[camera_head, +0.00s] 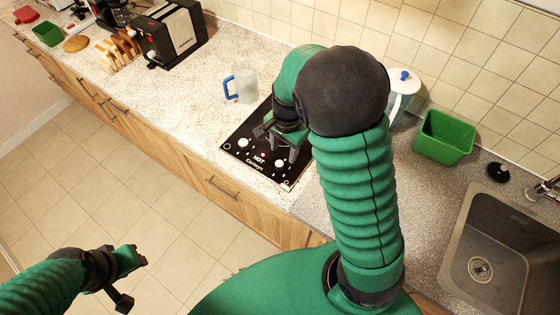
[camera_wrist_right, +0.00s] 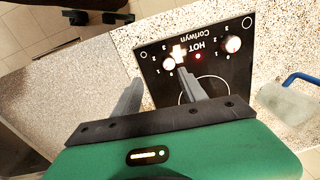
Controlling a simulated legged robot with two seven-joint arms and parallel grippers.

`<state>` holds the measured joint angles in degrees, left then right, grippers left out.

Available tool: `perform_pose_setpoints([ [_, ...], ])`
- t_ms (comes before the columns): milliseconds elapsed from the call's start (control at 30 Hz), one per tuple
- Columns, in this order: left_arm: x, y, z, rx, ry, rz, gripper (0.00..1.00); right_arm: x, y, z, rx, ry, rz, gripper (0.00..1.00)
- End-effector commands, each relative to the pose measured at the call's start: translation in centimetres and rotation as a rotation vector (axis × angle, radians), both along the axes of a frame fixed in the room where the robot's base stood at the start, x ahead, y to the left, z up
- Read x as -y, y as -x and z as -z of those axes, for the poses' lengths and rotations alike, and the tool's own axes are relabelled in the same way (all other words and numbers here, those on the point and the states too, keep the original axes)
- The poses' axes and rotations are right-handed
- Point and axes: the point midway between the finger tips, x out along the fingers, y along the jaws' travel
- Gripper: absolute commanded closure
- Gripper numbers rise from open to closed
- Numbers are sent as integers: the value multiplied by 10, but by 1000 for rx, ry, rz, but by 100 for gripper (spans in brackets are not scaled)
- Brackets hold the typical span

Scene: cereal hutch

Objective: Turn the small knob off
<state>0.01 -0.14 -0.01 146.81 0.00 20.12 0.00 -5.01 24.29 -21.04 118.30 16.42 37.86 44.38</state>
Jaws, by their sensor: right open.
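A black hotplate (camera_head: 262,168) marked "HOT" lies on the counter. Its front edge has two pale round knobs. One knob (camera_head: 243,143) is at the left and the other knob (camera_head: 279,163) at the right. In the right wrist view the label is upside down, with one knob (camera_wrist_right: 168,64) at the left and one (camera_wrist_right: 232,44) at the right. A red light (camera_wrist_right: 198,57) is lit between them. My right gripper (camera_head: 282,150) is open over the panel, its fingers (camera_wrist_right: 157,88) near the wrist view's left knob; contact is unclear. My left gripper (camera_head: 133,278) is open over the floor.
A lidded white container (camera_head: 404,84), a green bin (camera_head: 444,137) and the sink (camera_head: 500,245) are to the right. A toaster (camera_head: 170,35) stands at the back left.

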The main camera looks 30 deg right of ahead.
Motion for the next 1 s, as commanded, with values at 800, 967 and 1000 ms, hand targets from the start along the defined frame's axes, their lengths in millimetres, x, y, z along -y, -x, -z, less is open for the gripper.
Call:
perform_pose_setpoints([
  [800, 0, -1, 1, 1, 0, 0, 64, -3, -10, 98, -2, 3, -2, 58],
  [967, 0, -1, 0, 1, 0, 0, 64, -3, -10, 98, -1, 4, -3, 79],
  [1000, 0, -1, 0, 1, 0, 0, 64, -3, -9, 98, -1, 4, -3, 84],
])
